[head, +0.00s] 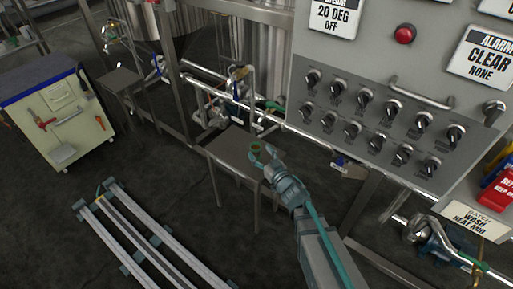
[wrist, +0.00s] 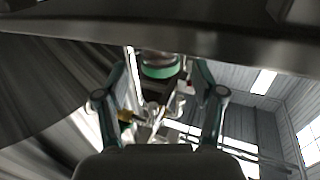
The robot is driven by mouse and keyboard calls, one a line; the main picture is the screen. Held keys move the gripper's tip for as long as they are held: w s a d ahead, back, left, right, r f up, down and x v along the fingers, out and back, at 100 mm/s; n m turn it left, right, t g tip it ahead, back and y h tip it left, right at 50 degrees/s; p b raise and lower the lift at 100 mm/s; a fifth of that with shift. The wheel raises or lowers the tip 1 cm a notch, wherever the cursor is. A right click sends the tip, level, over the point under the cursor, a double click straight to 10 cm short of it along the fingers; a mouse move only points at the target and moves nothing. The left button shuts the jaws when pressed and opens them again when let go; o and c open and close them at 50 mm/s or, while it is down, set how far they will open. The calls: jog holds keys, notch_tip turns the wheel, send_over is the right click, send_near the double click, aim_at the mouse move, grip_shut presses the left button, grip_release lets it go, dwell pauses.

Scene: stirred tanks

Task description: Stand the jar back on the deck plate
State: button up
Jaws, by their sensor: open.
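The small jar (head: 256,148), dark green in the head view, is at the right part of the grey deck plate (head: 228,145), which stands on thin legs. My gripper (head: 264,154) is beside it, at the plate's right end. In the wrist view, which looks upside down, the jar (wrist: 159,69) shows a bright green band and lies between the two teal fingers of my open gripper (wrist: 161,75). There, the jar seems upright against the dark plate edge (wrist: 160,45). I cannot tell whether the fingers touch it; part of the jar is hidden behind the edge.
A grey control panel (head: 400,70) with rows of knobs is at the right. Pipes and valves (head: 215,105) run behind the plate. A second small stand (head: 122,80) and a tool cart (head: 65,115) are at the left. Floor rails (head: 140,235) lie at the front left.

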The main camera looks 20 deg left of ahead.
jog(key=v, duration=0.7)
jog(key=shift+p, duration=0.35)
jog(key=shift+o, duration=0.6)
jog(key=shift+s+d, duration=0.35)
